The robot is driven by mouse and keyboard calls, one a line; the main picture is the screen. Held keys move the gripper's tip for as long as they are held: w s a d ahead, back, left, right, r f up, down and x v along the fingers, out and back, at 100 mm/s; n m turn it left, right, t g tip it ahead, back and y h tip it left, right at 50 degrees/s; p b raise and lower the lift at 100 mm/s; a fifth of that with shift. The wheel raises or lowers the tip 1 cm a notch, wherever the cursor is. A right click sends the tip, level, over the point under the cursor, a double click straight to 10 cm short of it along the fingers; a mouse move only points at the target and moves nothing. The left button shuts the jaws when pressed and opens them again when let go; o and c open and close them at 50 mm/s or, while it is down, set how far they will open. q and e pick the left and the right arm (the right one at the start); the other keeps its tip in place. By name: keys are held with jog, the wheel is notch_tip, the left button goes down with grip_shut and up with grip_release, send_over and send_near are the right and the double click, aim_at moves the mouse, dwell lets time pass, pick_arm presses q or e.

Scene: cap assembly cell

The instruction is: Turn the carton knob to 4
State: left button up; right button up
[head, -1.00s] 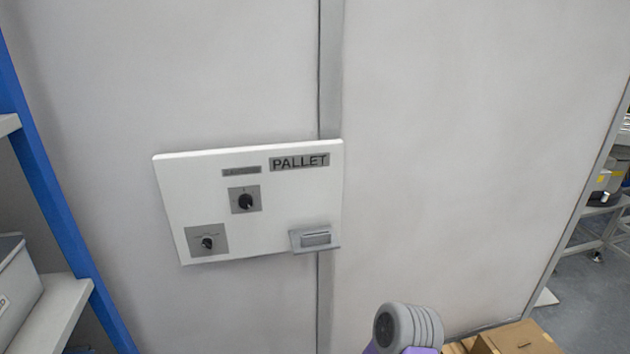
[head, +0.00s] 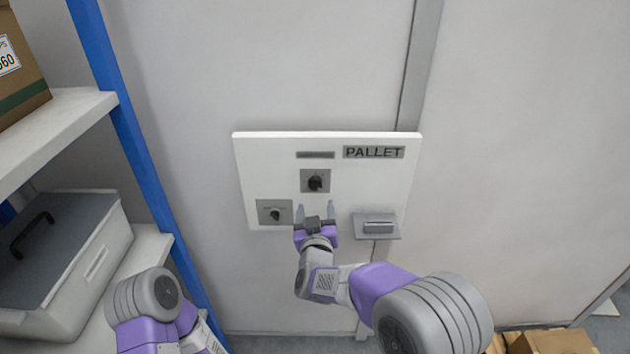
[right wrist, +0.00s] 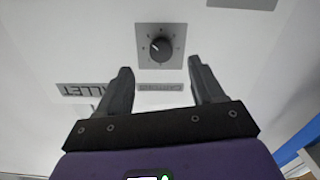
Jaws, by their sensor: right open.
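The carton knob (head: 315,182) is a black dial on a grey square plate, on a white wall panel under a small grey label. In the right wrist view the knob (right wrist: 160,49) appears upside down, its label below it. A light mark shows on the knob's upper left there; the scale figures are too small to read. My right gripper (head: 316,208) is open and empty, just below the knob in the head view. In the right wrist view the gripper (right wrist: 160,68) has its fingers apart, one either side of the knob's line, not touching it. My left gripper is out of view.
The white panel (head: 360,195) also carries a second dial (head: 275,213) at lower left, a PALLET sign (head: 373,152) and a grey holder (head: 377,226) at lower right. A blue-posted shelf (head: 130,130) with a grey bin (head: 65,262) stands at left. Boxes (head: 550,342) lie low at right.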

aim_at(316, 185)
jog(key=shift+w+a+r, duration=0.1)
jog(key=shift+w+r, duration=0.05)
jog(key=shift+w, duration=1.15)
jog(key=shift+w+d+r, duration=0.1)
jog(key=shift+w+r, duration=0.1)
jog(key=shift+w, duration=1.05)
jog(key=shift+w+a+r, duration=0.1)
jog(key=shift+w+r, duration=0.05)
jog(key=shift+w, duration=1.15)
jog(key=c, duration=1.1)
jog(key=shift+o, duration=0.2)
jog(key=shift+f+m+b, duration=0.15)
jog(key=shift+m+b, duration=2)
jog(key=shift+m, duration=0.05)
jog(key=shift+m+b, duration=1.6)
jog(key=shift+m, duration=0.6)
